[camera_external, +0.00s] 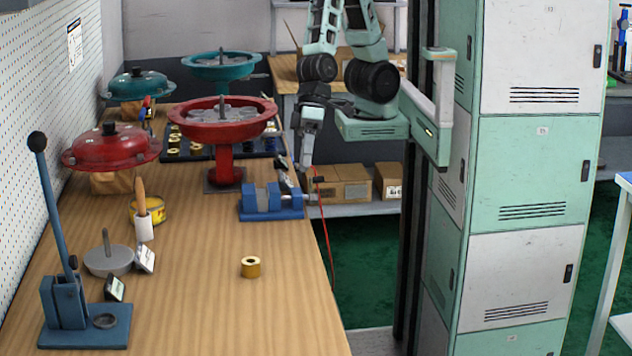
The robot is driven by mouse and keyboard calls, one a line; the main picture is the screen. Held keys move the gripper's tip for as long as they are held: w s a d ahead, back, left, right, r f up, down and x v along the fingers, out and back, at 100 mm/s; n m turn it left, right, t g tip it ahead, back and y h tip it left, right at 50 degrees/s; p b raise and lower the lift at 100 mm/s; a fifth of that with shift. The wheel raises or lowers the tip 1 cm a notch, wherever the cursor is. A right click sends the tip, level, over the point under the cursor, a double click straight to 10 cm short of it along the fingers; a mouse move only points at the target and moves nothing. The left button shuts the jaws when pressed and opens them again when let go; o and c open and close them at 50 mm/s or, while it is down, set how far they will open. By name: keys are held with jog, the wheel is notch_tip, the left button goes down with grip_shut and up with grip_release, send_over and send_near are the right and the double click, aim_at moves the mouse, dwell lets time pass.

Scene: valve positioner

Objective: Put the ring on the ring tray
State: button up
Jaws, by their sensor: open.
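A dark blue tray (184,160), apparently the ring tray, lies farther back on the bench and holds several brass and dark rings. The red valve's stem and bowl hide part of it. My gripper (304,168) hangs pointing down by the bench's right edge, above and behind the blue vise. It is open with nothing seen in it, and it is well apart from the ring. Its fingertips are small and hard to make out.
The blue vise (271,203) stands at the bench's right edge. A blue lever press (65,300), a grey disc (107,261) and a yellow tin (152,211) stand at left. Bench around the ring is clear.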

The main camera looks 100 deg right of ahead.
jog(key=shift+o, duration=0.4)
jog(key=s+d+r+n+g+h, duration=0.1)
jog(key=d+n, duration=0.3)
jog(key=d, duration=0.4)
jog(key=s+d+r+n+g+h, duration=0.1)
jog(key=s+d+n+h, duration=0.3)
jog(key=d, duration=0.5)
jog(key=shift+s+d+r, duration=0.15)
jog(key=shift+s+r, duration=0.15)
jog(key=shift+r, duration=0.1)
jog(key=n+t+y+b, duration=0.3)
jog(key=n+y, duration=0.3)
jog(key=y, duration=0.2)
send_near(249, 267)
jog(key=shift+w+a+f+p, duration=0.1)
jog(key=shift+a+f+p, duration=0.2)
jog(key=shift+f, duration=0.15)
jog(key=shift+a+f+p, duration=0.2)
jog(key=shift+f+p, duration=0.1)
jog(key=shift+f, duration=0.2)
jog(key=shift+p+x, duration=0.65)
jog(key=shift+x, duration=2.5)
jog(key=shift+w+d+f, duration=0.1)
jog(key=shift+d+f, duration=0.05)
